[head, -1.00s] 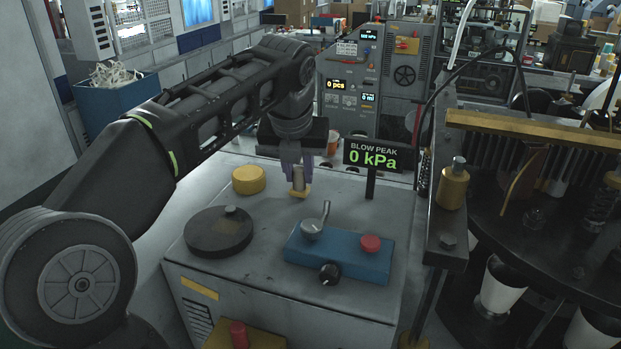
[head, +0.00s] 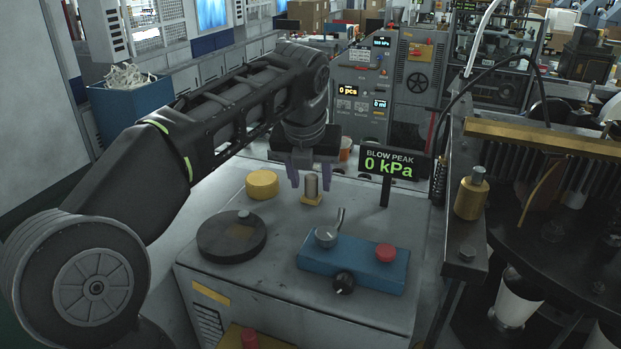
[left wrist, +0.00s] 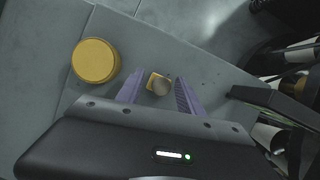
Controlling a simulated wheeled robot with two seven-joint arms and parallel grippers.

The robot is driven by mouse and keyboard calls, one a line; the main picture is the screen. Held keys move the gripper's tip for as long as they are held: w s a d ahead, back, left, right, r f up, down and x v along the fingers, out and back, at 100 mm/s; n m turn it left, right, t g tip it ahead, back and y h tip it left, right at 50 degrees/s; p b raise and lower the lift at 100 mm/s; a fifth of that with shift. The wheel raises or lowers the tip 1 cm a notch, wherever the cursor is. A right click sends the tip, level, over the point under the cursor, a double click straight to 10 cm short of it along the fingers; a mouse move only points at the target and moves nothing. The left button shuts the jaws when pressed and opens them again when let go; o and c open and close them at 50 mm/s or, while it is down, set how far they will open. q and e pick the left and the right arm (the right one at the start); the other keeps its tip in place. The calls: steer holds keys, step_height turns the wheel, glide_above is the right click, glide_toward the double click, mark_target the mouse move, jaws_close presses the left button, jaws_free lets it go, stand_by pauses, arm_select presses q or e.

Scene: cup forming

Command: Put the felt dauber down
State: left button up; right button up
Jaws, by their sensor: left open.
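My right gripper is in neither view.
A round yellow tin (head: 262,184) stands left of the dauber. A black disc (head: 231,237), a blue control box (head: 340,264) with lever and red button, and the BLOW PEAK sign (head: 391,165) share the top. Dark machinery (head: 550,220) stands at the right.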

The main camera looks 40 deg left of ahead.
mark_target(311, 177)
arm_select(q)
steer(key=v, duration=0.3)
steer(key=shift+r+p, duration=0.3)
steer(key=p+v, duration=0.1)
steer(key=v, duration=0.1)
steer(key=p+v, duration=0.2)
steer(key=shift+s+d, duration=0.15)
steer(key=shift+s, duration=0.15)
